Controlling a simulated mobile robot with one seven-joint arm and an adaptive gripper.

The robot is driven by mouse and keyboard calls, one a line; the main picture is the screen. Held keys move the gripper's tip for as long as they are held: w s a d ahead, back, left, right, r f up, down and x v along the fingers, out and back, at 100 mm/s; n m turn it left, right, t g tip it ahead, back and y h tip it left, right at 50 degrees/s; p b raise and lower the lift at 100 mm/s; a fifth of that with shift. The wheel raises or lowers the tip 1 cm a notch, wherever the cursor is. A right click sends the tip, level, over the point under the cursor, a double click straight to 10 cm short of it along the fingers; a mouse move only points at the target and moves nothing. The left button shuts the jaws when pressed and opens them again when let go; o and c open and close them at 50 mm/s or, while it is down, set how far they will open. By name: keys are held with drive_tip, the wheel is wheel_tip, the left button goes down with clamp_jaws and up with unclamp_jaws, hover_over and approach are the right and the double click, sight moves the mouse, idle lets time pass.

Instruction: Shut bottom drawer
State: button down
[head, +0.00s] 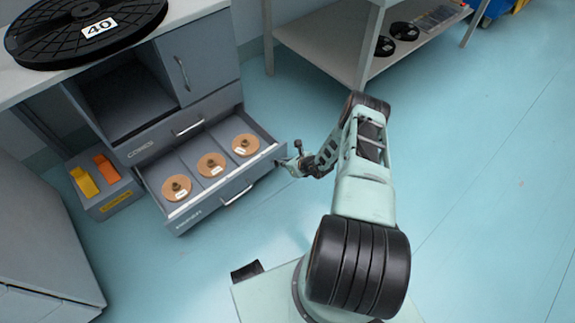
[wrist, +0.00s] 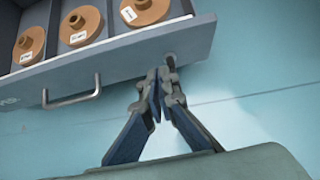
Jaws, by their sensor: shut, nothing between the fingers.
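The bottom drawer (head: 215,180) of the grey cabinet is pulled out in the head view. It holds three orange-brown reels with white labels in separate compartments. Its front panel and handle also show in the wrist view (wrist: 120,62). My gripper (head: 281,162) is shut and empty at the right end of the drawer front. In the wrist view its fingertips (wrist: 161,82) meet just by the front panel's right end, to the right of the handle (wrist: 72,97). I cannot tell whether the tips touch the panel.
Above the drawer are a closed drawer (head: 185,125) and an open cubby (head: 122,95). A black reel marked 40 (head: 85,30) lies on top. A bin with orange and yellow items (head: 103,190) stands left. A shelf (head: 340,50) stands behind. The floor to the right is clear.

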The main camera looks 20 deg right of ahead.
sight(270, 155)
drive_tip(key=w+f+b, duration=0.1)
drive_tip(key=w+a+b, duration=0.1)
drive_tip(key=w, duration=0.1)
drive_tip(key=w+f, duration=0.1)
drive_tip(key=w, duration=0.1)
drive_tip(key=shift+w+a+f+b, duration=0.25)
drive_tip(key=shift+a+f+b, duration=0.1)
drive_tip(key=shift+a+b, duration=0.05)
drive_tip(key=shift+w+a+r, duration=0.1)
drive_tip(key=shift+w+r, duration=0.05)
drive_tip(key=shift+w, duration=0.15)
drive_tip(key=shift+w, duration=0.1)
